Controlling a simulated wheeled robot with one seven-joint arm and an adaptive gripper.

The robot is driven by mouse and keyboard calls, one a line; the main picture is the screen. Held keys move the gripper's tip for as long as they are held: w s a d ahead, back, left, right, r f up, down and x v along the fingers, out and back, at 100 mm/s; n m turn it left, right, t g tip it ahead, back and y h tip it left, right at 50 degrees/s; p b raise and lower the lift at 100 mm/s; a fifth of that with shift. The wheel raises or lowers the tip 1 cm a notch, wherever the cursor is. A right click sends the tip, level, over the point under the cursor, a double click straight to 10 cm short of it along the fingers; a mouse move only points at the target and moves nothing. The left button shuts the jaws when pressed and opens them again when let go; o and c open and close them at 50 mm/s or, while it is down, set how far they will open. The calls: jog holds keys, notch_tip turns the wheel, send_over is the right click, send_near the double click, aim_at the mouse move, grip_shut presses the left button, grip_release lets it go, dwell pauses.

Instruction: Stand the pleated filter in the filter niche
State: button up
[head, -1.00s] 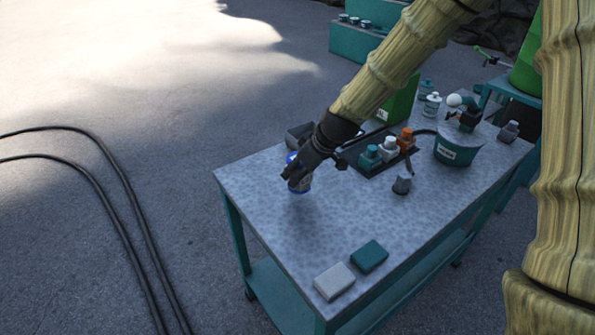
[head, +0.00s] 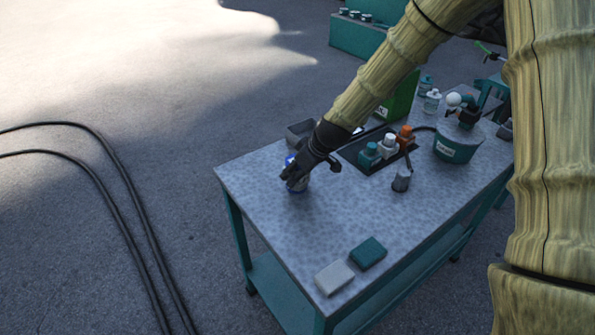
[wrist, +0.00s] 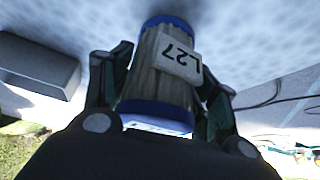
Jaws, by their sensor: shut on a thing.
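The pleated filter (wrist: 155,75) is a grey pleated cylinder with blue end caps and a white label reading L27. My gripper (wrist: 160,88) is shut on it, with one finger on each side.
The speckled tabletop (head: 290,235) is clear in front of my gripper. Grey (head: 334,277) and teal (head: 367,253) blocks lie at the front.

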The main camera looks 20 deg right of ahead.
jog(key=shift+f, duration=0.1)
jog(key=o, duration=1.3)
jog(key=shift+c, duration=0.2)
